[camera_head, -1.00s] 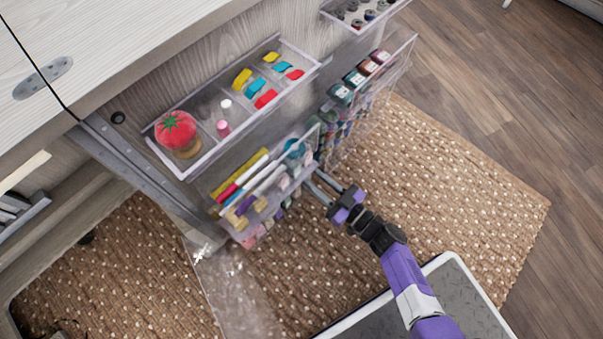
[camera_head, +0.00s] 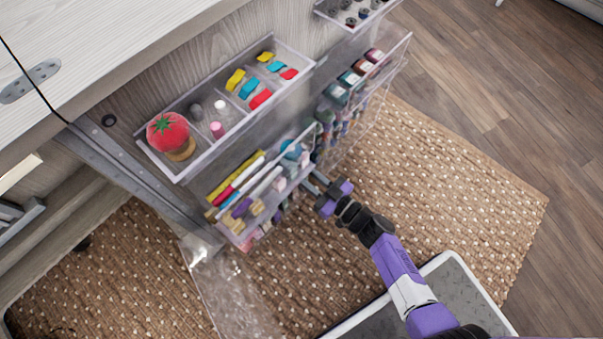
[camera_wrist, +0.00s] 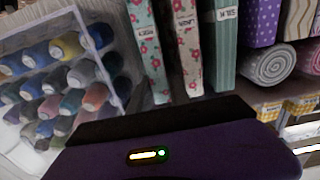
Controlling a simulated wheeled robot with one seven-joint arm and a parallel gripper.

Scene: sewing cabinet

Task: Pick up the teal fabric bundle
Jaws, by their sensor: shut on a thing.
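My gripper (camera_head: 312,183) reaches in from the lower right to the right end of the lower clear door bin (camera_head: 262,211). Its fingertips are partly hidden by the bin and its contents. A plain teal fabric bundle (camera_wrist: 223,55) with a white label stands upright in the wrist view, just above my gripper's dark body. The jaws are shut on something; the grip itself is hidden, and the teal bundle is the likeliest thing. Two floral bundles (camera_wrist: 186,45) (camera_wrist: 146,50) stand at its left. A purple dotted bundle (camera_wrist: 258,22) and a grey roll (camera_wrist: 268,63) are at its right.
Thread spools (camera_wrist: 62,80) sit in a clear rack at the left of the wrist view. A tray with a tomato pincushion (camera_head: 168,133) is above. The woven rug (camera_head: 440,180) at the right is clear.

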